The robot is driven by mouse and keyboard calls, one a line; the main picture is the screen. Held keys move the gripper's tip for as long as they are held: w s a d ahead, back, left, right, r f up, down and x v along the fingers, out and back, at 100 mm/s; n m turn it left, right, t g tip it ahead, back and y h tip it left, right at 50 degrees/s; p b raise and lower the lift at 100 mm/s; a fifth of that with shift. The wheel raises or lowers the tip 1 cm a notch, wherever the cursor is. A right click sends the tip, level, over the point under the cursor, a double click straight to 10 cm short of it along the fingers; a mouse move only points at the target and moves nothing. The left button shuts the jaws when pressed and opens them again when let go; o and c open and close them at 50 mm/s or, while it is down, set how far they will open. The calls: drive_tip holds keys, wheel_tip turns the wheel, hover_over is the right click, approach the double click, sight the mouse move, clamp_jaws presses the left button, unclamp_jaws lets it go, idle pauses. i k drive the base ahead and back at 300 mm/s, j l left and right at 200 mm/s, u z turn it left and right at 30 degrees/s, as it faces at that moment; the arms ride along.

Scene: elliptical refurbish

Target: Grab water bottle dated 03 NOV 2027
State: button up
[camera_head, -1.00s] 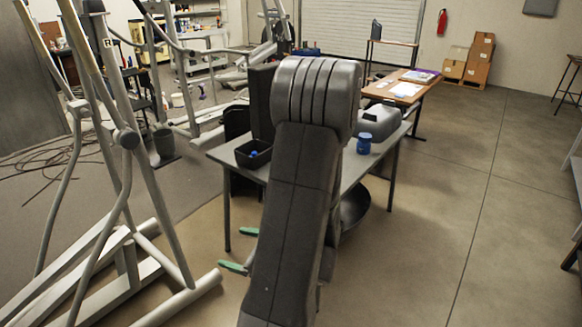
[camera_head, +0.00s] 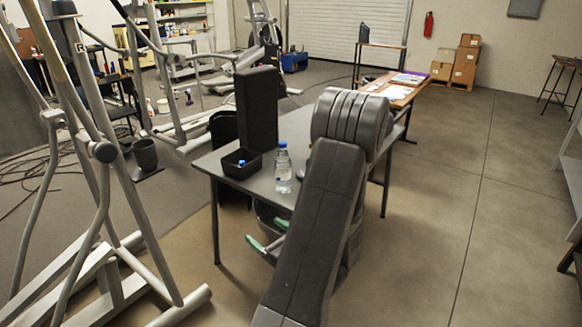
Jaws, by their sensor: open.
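A clear water bottle (camera_head: 283,172) with a blue cap and a label stands upright on the grey table (camera_head: 222,172). It is just left of my arm in the head view. Any date on it is too small to read. My gripper (camera_head: 268,238) shows partly as two green-tipped fingers, spread apart and empty. In the picture they are below the bottle, by the table's front edge. The rest of my gripper is hidden behind my arm.
A black open bin (camera_head: 245,165) with a small blue item and a tall dark box (camera_head: 257,108) stand left of the bottle. An elliptical frame (camera_head: 110,150) fills the left. Floor on the right is open. My arm hides the table's right part.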

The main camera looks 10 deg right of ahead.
sight(283, 162)
drive_tip(key=i+l+z, duration=0.1)
drive_tip(key=i+z, duration=0.25)
drive_tip(key=i, duration=0.6)
